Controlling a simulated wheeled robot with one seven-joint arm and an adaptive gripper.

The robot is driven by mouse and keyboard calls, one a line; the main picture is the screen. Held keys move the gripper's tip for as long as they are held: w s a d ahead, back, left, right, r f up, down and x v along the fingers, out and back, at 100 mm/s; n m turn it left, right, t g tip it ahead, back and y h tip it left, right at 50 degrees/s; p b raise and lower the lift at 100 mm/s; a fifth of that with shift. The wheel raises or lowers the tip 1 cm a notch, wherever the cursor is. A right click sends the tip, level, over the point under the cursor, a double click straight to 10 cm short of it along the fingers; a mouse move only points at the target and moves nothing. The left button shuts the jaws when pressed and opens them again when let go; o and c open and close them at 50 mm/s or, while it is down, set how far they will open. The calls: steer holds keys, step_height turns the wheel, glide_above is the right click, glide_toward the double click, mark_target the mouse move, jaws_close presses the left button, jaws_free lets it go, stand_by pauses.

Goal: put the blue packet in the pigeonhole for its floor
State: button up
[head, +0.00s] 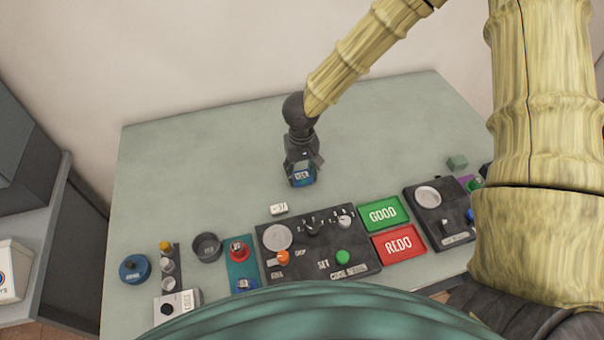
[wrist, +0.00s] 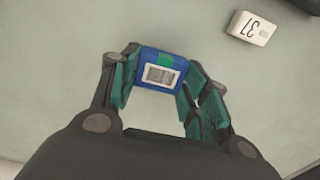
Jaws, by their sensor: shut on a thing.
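My gripper (wrist: 160,88) is shut on the blue packet (wrist: 175,58), which has a white label and a green patch on the face seen in the wrist view. In the head view, my gripper (head: 303,160) points down over the middle of the grey-green table, with the packet (head: 302,180) at its fingertips. I cannot tell whether the packet touches the table. No pigeonhole can be made out for certain; a grey shelf unit (head: 40,240) stands at the left edge, mostly cut off.
A white block marked 37 (wrist: 251,27) lies near my gripper; it also shows in the head view (head: 279,209). A dark control panel (head: 318,246), green GOOD tray (head: 384,212) and red REDO tray (head: 399,243) line the table's near side. The table's back and left (head: 190,165) are clear.

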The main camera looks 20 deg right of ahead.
steer(key=shift+f, duration=0.65)
steer(key=shift+f, duration=0.15)
steer(key=o, duration=1.1)
